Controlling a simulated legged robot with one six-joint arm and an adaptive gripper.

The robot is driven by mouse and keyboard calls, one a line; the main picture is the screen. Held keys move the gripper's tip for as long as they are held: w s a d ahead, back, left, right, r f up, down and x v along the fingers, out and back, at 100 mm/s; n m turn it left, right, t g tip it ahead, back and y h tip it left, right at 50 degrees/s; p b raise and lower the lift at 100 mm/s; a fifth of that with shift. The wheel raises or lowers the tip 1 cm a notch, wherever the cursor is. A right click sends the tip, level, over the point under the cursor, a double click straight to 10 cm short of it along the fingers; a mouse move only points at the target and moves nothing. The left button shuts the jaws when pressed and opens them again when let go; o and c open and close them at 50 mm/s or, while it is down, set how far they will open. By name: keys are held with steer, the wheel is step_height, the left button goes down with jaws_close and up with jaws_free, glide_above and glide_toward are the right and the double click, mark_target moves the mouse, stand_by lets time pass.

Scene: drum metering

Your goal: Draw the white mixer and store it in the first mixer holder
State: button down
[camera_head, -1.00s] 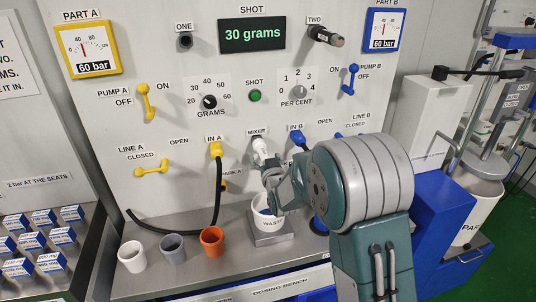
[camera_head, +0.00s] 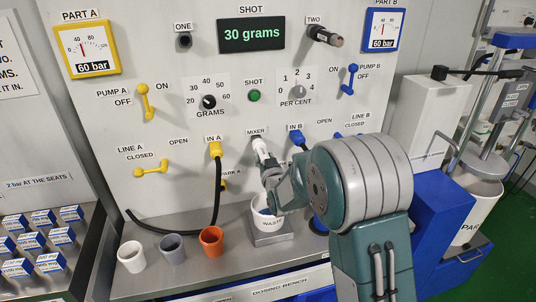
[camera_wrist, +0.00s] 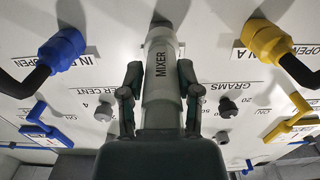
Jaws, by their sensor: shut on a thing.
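The white mixer (camera_head: 262,150) points out and down from the panel below the MIXER label. In the wrist view it is a pale tube (camera_wrist: 160,80) marked MIXER, its far end at a grey fitting on the panel; I cannot tell if the two still touch. My gripper (camera_head: 268,178) is shut around the mixer's lower part. In the wrist view my gripper (camera_wrist: 160,98) has one finger on each side of the tube. The holder labelled ONE (camera_head: 185,41) is a dark, empty-looking socket at the upper left of the panel.
The holder labelled TWO (camera_head: 325,36) carries a dark-ended piece. A yellow connector (camera_head: 215,150) with a black hose and a blue connector (camera_head: 297,138) flank the mixer. A white waste cup (camera_head: 268,222) stands just below. Three cups, one orange (camera_head: 211,241), stand on the bench.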

jaws_free()
steer(key=shift+w+d+r+t, duration=0.1)
steer(key=shift+w+r+t, duration=0.2)
steer(key=shift+w+r, duration=0.7)
steer(key=shift+s, duration=0.1)
steer(key=shift+s+d+f, duration=0.15)
steer(key=shift+s+f, duration=0.25)
steer(key=shift+s, duration=0.05)
steer(key=v, duration=0.8)
steer(key=shift+d+f, duration=0.2)
steer(key=shift+f, duration=0.2)
steer(key=shift+s, duration=0.1)
steer(key=shift+c, duration=0.3)
